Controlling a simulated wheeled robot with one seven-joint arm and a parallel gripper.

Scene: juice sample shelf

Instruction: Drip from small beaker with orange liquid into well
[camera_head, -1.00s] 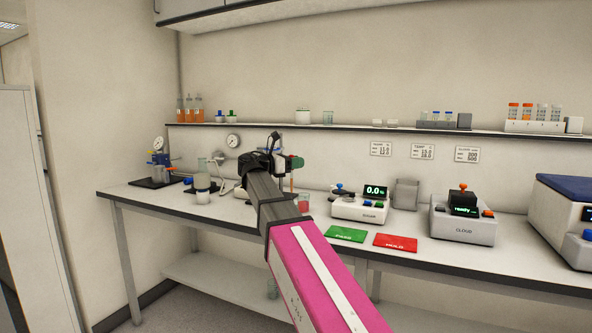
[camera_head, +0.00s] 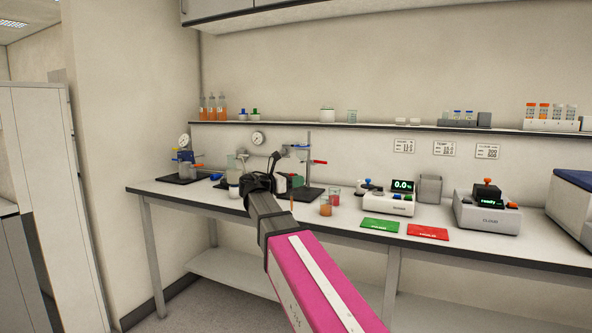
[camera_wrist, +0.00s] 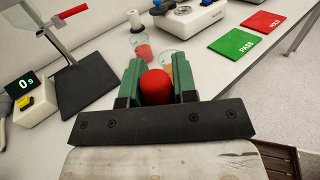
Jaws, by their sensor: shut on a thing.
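My gripper (camera_wrist: 155,84) is shut on the red bulb of a dropper (camera_wrist: 154,86), which sits between its green fingers. In the head view my gripper (camera_head: 293,182) is above the bench, left of the beakers, and a thin orange-brown stem (camera_head: 292,201) hangs below it. A small beaker with orange liquid (camera_head: 326,209) stands on the bench. In the wrist view this beaker (camera_wrist: 171,58) is partly hidden behind the fingers. The well appears to be the round spot (camera_wrist: 183,10) on top of the white meter (camera_head: 390,204), whose display reads 0.0.
A beaker with reddish liquid (camera_wrist: 142,52) stands close to the orange one. A green PASS mat (camera_head: 380,225) and a red HOLD mat (camera_head: 427,232) lie right of them. A stand with a dark base (camera_wrist: 88,84) and a timer (camera_wrist: 28,100) are at the left.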

